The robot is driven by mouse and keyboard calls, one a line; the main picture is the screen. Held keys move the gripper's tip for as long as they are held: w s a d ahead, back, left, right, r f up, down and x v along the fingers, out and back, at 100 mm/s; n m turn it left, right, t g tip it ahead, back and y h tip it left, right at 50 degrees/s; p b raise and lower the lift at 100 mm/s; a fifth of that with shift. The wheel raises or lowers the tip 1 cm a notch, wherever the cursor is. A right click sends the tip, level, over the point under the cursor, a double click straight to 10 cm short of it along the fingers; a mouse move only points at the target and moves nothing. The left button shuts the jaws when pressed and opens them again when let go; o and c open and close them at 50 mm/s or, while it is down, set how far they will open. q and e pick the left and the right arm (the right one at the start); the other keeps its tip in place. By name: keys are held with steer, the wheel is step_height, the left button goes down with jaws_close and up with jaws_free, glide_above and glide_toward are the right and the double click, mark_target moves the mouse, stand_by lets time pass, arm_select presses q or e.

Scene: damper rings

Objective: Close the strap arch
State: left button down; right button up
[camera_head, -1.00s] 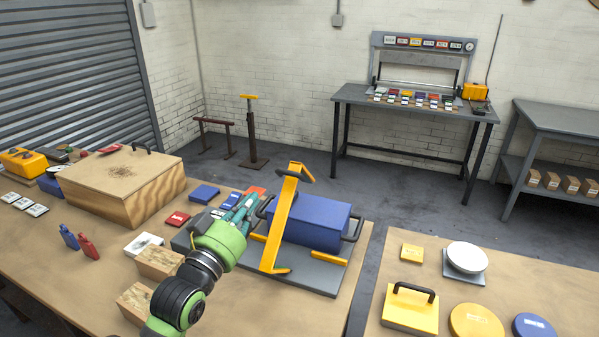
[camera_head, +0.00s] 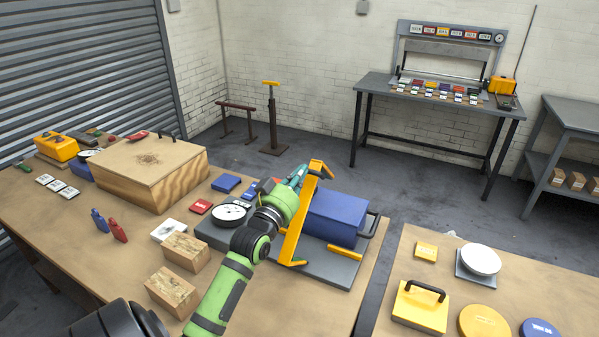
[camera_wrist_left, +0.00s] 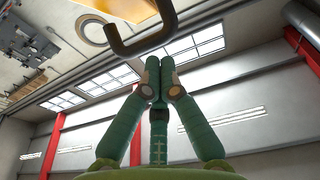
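The yellow strap arch (camera_head: 301,226) stands raised along the left side of a blue block (camera_head: 336,218) on a grey base plate (camera_head: 325,272). My left gripper (camera_head: 297,177) is just left of the arch's upper part, partly hidden by my arm. In the left wrist view its green fingertips (camera_wrist_left: 158,78) meet with nothing visible between them. The dark handle (camera_wrist_left: 143,44) and part of the yellow arch (camera_wrist_left: 108,80) appear beyond the tips, seemingly apart from them. My right gripper is not in view.
A wooden box (camera_head: 150,172) and two wooden blocks (camera_head: 185,251) stand left of the base plate. A round white-topped disc (camera_head: 230,212) lies beside my forearm. A second table (camera_head: 450,257) with a yellow handled plate (camera_head: 420,306) is at the right, across a gap.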

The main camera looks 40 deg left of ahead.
mark_target(314, 162)
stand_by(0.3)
arm_select(q)
steer(key=shift+f+b+x, duration=0.2)
steer(key=shift+b+x, duration=0.35)
steer(key=shift+x, duration=0.7)
steer(key=w, duration=0.2)
steer(key=w+a+b, duration=0.1)
steer(key=w, duration=0.1)
steer(key=w+a+f, duration=0.1)
steer(key=w, duration=0.1)
steer(key=shift+b, duration=0.35)
steer(key=w+g, duration=0.1)
steer(key=w, duration=0.1)
steer(key=w+a+f, duration=0.1)
steer(key=w, duration=0.1)
steer(key=w+a+f+g, duration=0.1)
steer(key=w, duration=0.1)
steer(key=shift+f+g+h, duration=0.25)
steer(key=shift+g+h, duration=0.05)
steer(key=shift+h, duration=0.1)
steer(key=w+a+f+g+b, duration=0.1)
steer(key=w+a+f+b, duration=0.1)
steer(key=w+f+b, duration=0.4)
steer(key=shift+w+g+b, duration=0.4)
steer(key=shift+w+b, duration=0.15)
steer(key=shift+b, duration=0.55)
steer(key=shift+r, duration=0.1)
